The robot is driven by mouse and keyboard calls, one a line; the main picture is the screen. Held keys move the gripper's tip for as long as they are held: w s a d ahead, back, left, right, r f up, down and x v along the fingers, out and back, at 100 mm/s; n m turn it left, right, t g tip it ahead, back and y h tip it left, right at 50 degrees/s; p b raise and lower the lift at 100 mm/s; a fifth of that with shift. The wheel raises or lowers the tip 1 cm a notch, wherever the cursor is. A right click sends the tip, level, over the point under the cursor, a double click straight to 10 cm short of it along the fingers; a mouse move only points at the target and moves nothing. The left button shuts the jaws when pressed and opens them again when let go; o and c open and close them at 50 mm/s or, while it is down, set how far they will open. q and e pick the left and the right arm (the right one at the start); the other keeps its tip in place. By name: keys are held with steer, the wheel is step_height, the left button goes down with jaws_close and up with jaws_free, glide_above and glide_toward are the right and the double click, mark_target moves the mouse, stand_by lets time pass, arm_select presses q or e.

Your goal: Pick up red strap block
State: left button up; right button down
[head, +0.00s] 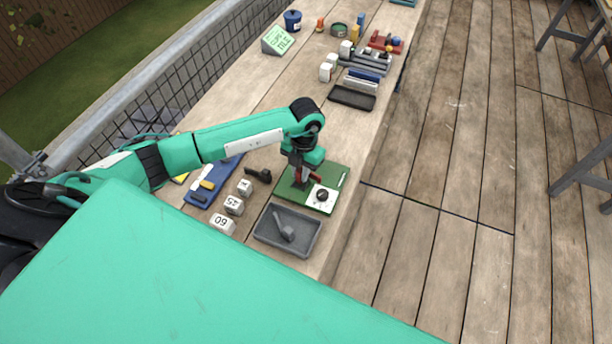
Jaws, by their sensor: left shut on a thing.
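My left gripper (301,178) points down over a green board (339,173) on the bench. It is shut on a small red piece, which I take to be the red strap block (315,176); the fingers partly hide it. The piece is at or just above the board, and I cannot tell whether it touches. A white plate with a black round knob (322,195) sits on the board beside the gripper. My right gripper is not in view.
A grey tray (262,230) with a grey tool stands in front of the board. White numbered blocks (234,205) and a blue mat (195,187) with tools lie left. Farther back are a black tray (351,97), a red rack (386,42) and a blue cup (292,20).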

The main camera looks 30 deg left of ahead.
mark_target(300, 171)
arm_select(q)
steer(key=shift+r+p, duration=0.9)
steer(key=shift+r, duration=0.75)
